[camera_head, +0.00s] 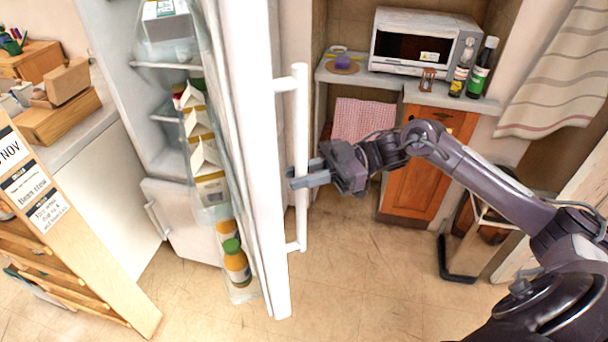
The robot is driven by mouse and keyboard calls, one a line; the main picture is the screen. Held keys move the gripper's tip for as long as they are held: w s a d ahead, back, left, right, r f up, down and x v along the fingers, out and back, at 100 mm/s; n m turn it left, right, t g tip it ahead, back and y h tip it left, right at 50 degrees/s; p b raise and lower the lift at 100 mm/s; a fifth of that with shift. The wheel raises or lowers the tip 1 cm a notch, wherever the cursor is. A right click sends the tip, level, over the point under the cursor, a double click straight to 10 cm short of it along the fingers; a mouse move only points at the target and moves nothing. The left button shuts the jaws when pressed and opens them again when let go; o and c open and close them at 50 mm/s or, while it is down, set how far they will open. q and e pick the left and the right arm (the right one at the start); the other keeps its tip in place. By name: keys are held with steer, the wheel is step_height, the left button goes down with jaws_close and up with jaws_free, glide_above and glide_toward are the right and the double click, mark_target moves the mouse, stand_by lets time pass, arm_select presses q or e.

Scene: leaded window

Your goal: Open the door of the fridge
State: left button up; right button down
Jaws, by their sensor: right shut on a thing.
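The fridge (160,110) stands at the left of the middle, with its upper compartment uncovered. Its white door (262,150) is swung well open and shows nearly edge-on, its shelves facing left. A long white vertical handle (301,115) is on the door's right face. My right gripper (308,178) is shut on the handle, around its middle to lower part. The door shelves hold several cartons (205,155) and a bottle with a green cap (236,262). My left gripper is not in view.
A lower fridge door or drawer (185,215) is shut. A counter with a microwave (425,42), bottles (480,68) and an orange cabinet (428,165) stands at the back right. A wooden rack (70,230) is at the left. The floor (360,270) right of the door is clear.

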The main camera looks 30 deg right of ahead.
steer(key=shift+d, duration=0.2)
stand_by(0.3)
steer(key=c, duration=1.3)
jaws_free()
steer(key=shift+c, duration=0.2)
steer(key=d+b, duration=0.3)
steer(key=d, duration=0.4)
steer(key=shift+s+d, duration=0.35)
steer(key=shift+s, duration=0.05)
